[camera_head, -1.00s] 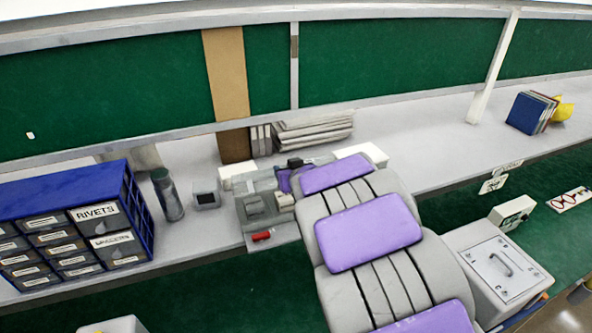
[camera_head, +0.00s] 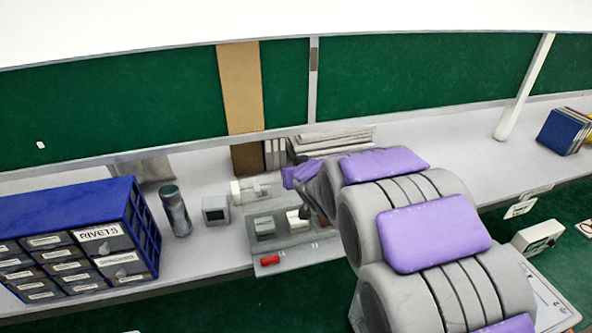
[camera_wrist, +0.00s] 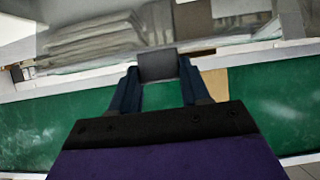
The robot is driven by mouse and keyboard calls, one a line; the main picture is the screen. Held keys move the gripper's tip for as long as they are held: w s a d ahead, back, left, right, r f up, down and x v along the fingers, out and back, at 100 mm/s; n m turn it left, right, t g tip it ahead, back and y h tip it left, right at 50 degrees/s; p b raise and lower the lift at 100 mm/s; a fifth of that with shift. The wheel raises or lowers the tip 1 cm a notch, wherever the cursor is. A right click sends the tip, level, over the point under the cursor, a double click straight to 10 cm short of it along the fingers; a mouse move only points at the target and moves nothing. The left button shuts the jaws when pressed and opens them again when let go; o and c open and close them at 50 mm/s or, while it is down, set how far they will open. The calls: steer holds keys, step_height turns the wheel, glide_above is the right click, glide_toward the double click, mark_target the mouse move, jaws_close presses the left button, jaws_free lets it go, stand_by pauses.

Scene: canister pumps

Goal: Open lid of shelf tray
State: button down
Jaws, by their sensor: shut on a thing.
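The grey shelf tray (camera_head: 322,252) sits on the bench shelf, left of my arm. A dark grey box (camera_head: 264,228) and a small white-topped part (camera_head: 297,221) stand in it. A red piece (camera_head: 270,260) lies at its front edge. My gripper (camera_head: 305,213) is low over the tray's right part, mostly hidden by my wrist. In the wrist view, my gripper (camera_wrist: 158,82) is shut on a small grey block (camera_wrist: 157,64), which looks like a handle. I cannot tell the lid's outline or its angle.
A blue drawer cabinet (camera_head: 70,205), a dark cylinder (camera_head: 175,211) and a small grey box (camera_head: 215,209) stand left of the tray. Stacked grey binders (camera_head: 330,141) are behind. Blue folders (camera_head: 562,131) stand far right. The shelf between binders and folders is clear.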

steer(key=shift+w+a+r, duration=0.1)
steer(key=shift+w+r, duration=0.1)
stand_by(0.3)
steer(key=c, duration=0.5)
jaws_free()
steer(key=shift+f, duration=0.1)
steer(key=shift+s, duration=0.15)
steer(key=b+v, duration=0.2)
steer(key=v, duration=1.5)
steer(key=shift+b, duration=0.35)
steer(key=shift+a, duration=0.1)
